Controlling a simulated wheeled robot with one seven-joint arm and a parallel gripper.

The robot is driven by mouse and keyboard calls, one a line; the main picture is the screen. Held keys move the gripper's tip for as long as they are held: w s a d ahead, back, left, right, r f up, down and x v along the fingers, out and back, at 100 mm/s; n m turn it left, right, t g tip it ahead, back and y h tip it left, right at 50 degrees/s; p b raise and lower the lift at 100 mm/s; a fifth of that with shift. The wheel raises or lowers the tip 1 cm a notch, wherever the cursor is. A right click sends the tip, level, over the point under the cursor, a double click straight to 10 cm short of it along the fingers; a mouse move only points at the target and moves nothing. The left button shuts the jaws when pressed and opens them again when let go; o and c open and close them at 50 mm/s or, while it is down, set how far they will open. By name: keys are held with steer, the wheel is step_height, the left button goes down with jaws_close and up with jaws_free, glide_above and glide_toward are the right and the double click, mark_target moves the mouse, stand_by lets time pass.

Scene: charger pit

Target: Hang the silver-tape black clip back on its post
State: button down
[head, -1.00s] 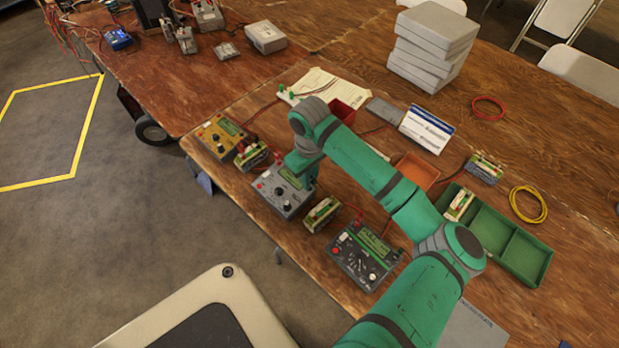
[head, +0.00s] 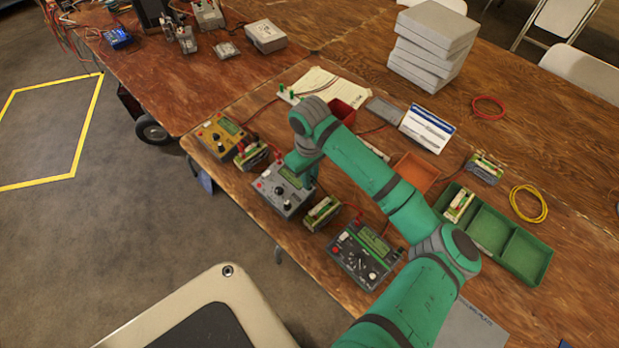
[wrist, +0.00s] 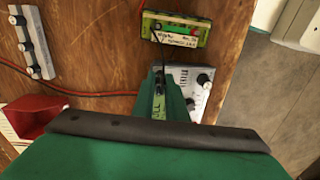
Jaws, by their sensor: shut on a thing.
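My gripper (wrist: 160,80) is shut on a small dark thing, which looks like the black clip (wrist: 158,71). Only a bit of the clip shows between the fingertips, and I cannot make out silver tape on it. A thin dark line runs up from there over the nearest battery pack. In the head view my gripper (head: 300,170) is low over the grey charger (head: 278,197), hiding part of it. The charger's grey face with black knobs (wrist: 190,80) shows just right of the fingers in the wrist view. I cannot make out the post.
A yellow charger (head: 211,134) and a dark charger (head: 360,262) flank the grey one. Battery packs (head: 252,155) (head: 322,213) stand between them. A red bin (head: 341,110), an orange tray (head: 416,170) and a green divided tray (head: 522,255) lie behind or right of my arm.

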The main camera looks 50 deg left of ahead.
steer(key=shift+f, duration=0.15)
stand_by(0.5)
steer(key=c, duration=1.7)
jaws_free()
steer(key=shift+o, duration=1.1)
steer(key=shift+r, duration=3.75)
